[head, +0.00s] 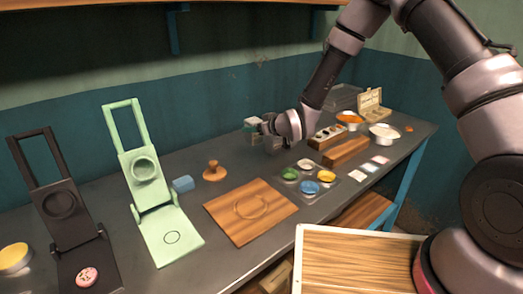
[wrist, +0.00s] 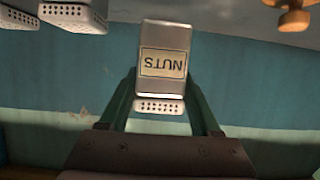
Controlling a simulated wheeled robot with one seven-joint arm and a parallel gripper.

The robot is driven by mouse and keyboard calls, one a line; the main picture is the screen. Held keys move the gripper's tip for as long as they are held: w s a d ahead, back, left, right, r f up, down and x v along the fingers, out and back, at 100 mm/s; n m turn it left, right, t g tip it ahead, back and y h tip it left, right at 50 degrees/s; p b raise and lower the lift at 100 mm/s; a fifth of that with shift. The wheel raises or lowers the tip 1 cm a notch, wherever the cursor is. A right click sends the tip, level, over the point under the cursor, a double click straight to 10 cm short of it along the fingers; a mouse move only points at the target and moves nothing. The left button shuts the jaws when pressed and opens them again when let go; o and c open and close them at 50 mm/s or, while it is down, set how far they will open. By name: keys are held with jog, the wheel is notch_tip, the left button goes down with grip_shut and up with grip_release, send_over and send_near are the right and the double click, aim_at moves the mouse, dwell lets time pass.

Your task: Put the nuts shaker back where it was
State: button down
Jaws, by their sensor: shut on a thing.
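The nuts shaker (wrist: 163,68) is a silver-grey block with a tan label reading NUTS, inverted in the wrist view, and a perforated end. My gripper (wrist: 162,85) is shut on it, with a green finger on each side. In the head view my gripper (head: 258,126) is above the back of the counter, near the wall, behind the wooden board. The shaker is small and partly hidden there. Two other perforated-lid shakers (wrist: 72,15) show at the top left of the wrist view, apart from the held one.
On the dark counter (head: 330,200) are a green press (head: 168,235), a black press (head: 75,235), a wooden board (head: 235,225), a wooden-handled stamp (head: 214,172) and a tray of coloured bowls (head: 308,190). Wooden holders (head: 345,151) stand to the right of my gripper.

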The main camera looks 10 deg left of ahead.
notch_tip(320, 180, down, 8)
jog(key=shift+r, duration=0.1)
dwell(0.4)
jog(key=shift+c, duration=0.5)
grip_release()
